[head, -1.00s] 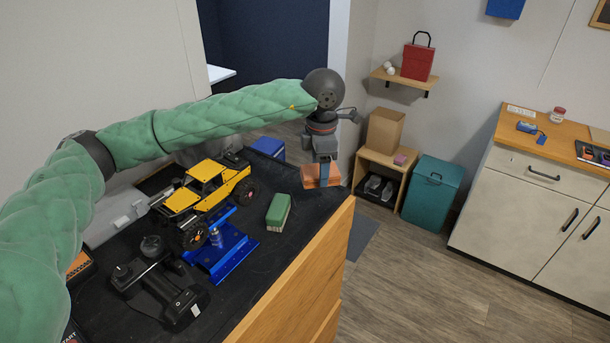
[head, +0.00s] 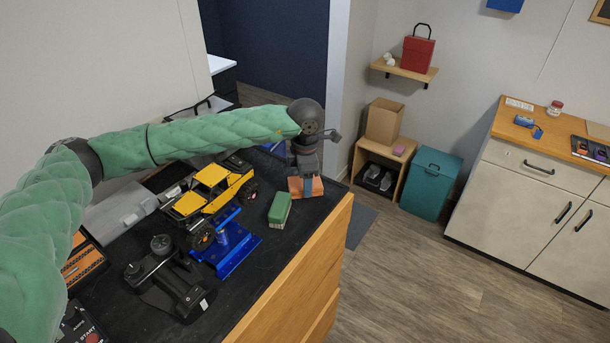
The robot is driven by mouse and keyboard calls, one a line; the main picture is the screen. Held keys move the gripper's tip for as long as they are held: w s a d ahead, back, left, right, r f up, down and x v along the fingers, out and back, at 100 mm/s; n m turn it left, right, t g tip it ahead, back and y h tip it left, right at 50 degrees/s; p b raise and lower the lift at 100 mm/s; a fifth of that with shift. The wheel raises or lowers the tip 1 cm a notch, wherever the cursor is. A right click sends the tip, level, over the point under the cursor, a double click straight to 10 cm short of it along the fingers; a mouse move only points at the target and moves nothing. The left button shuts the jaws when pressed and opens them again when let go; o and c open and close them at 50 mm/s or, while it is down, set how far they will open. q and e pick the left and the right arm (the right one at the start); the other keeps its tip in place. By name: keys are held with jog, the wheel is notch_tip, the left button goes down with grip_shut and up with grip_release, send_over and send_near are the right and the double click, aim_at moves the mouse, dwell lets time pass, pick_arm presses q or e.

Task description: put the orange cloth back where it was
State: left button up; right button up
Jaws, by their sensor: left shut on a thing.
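The orange cloth (head: 315,187) is a small flat piece near the far right corner of the black worktop (head: 262,262). My left gripper (head: 305,183) points down from above and is shut on the cloth; its fingers cover the middle of it. I cannot tell whether the cloth touches the worktop. My right gripper is not in view.
A green block (head: 280,209) lies close to the left of the cloth. A yellow crawler (head: 211,187) sits on a blue stand (head: 233,255). A black transmitter (head: 168,283) is nearer. The worktop's right edge is close to the cloth; a wooden floor lies beyond.

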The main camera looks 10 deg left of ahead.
pick_arm(q)
jog(key=shift+f, duration=0.1)
jog(key=o, duration=0.9)
jog(key=shift+o, duration=0.2)
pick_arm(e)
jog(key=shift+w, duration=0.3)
pick_arm(q)
jog(key=shift+r, duration=0.2)
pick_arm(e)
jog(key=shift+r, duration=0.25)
pick_arm(q)
jog(key=shift+r+b, duration=0.1)
jog(key=shift+b, duration=0.25)
notch_tip(320, 180, up, 4)
jog(key=shift+w+f+b, duration=0.1)
jog(key=shift+b, duration=1.15)
notch_tip(320, 180, up, 8)
jog(key=b, duration=0.3)
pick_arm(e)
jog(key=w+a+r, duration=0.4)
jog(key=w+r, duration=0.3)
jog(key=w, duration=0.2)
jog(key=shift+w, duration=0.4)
